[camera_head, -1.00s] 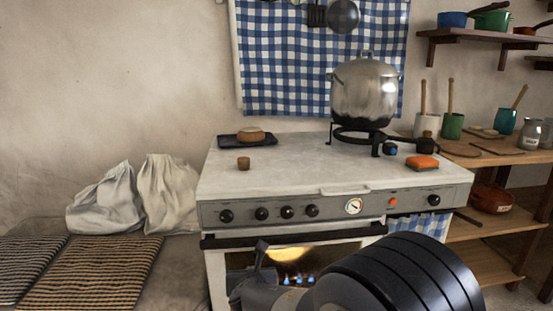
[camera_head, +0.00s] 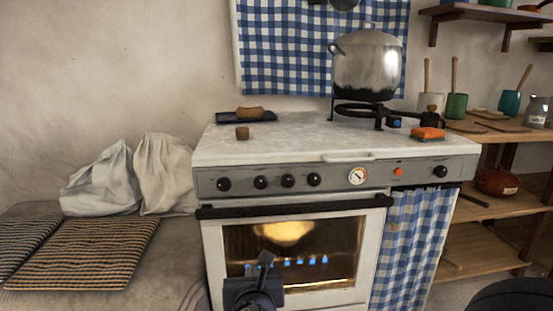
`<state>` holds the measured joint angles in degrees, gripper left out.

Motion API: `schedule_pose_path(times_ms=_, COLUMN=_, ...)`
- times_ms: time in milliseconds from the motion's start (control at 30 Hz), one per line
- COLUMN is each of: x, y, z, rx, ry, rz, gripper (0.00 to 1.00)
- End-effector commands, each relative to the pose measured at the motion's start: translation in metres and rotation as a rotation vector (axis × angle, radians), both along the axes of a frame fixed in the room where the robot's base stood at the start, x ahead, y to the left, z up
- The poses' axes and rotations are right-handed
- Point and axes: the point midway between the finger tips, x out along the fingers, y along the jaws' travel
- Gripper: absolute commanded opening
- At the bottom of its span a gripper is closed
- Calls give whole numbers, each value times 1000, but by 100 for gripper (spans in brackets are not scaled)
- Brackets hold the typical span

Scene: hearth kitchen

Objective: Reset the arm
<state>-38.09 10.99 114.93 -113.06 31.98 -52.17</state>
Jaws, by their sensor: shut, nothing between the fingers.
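My gripper (camera_head: 264,262) is dark and shows at the bottom of the view, in front of the lower part of the oven window. Its fingers are together, with nothing seen between them. Through the oven window a yellowish rounded thing (camera_head: 284,232) and small blue flames are visible.
On the stove top are a large metal pot (camera_head: 366,65) on a burner stand, an orange sponge-like block (camera_head: 427,134), a small brown cup (camera_head: 242,133) and a dark tray (camera_head: 229,118) with a bread-like item. White sacks (camera_head: 165,175) and striped mats (camera_head: 90,252) lie left; shelves (camera_head: 480,258) stand right.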

Motion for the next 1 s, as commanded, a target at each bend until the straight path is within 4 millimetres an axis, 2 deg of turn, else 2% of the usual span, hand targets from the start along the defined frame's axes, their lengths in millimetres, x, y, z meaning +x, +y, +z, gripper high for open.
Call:
schedule_pose_path(times_ms=67, x=-7, y=-1, z=-9, rx=4, ry=-16, rz=3, gripper=0)
schedule_pose_path(times_ms=100, x=-15, y=-1, z=4, rx=4, ry=-16, rz=3, gripper=0)
schedule_pose_path(times_ms=133, x=-21, y=-2, z=7, rx=4, ry=-14, rz=4, gripper=0)
schedule_pose_path(times_ms=300, x=-51, y=-5, z=17, rx=2, ry=-14, rz=5, gripper=0)
schedule_pose_path(times_ms=500, x=-73, y=-8, z=22, rx=3, ry=-13, rz=3, gripper=0)
schedule_pose_path(times_ms=700, x=-80, y=-10, z=23, rx=2, ry=-13, rz=1, gripper=0)
schedule_pose_path(times_ms=1000, x=-80, y=-10, z=22, rx=2, ry=-12, rz=0, gripper=0)
